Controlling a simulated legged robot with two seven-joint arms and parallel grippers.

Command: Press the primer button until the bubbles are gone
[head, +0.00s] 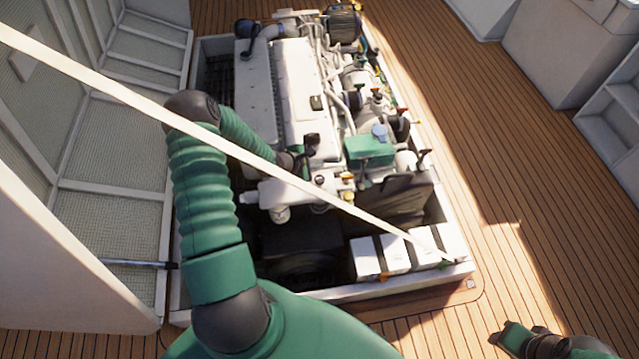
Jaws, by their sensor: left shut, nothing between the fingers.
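The white engine (275,85) sits in the open hatch in the middle of the head view. My left arm reaches over the hatch from below, and its dark gripper (309,150) is at the near end of the engine. The gripper is shut, with nothing seen between its fingers. I cannot make out the primer button or any bubbles at this size; my gripper may hide part of that area. Part of my right arm shows at the lower right, over the deck and away from the engine; its green and dark end (512,338) is too small to read.
A teal box (368,147) with a pale blue cap is right of my left gripper. A pale strut crosses diagonally above my arm. The raised hatch cover (110,160) stands left. Wooden deck (520,200) is clear at right.

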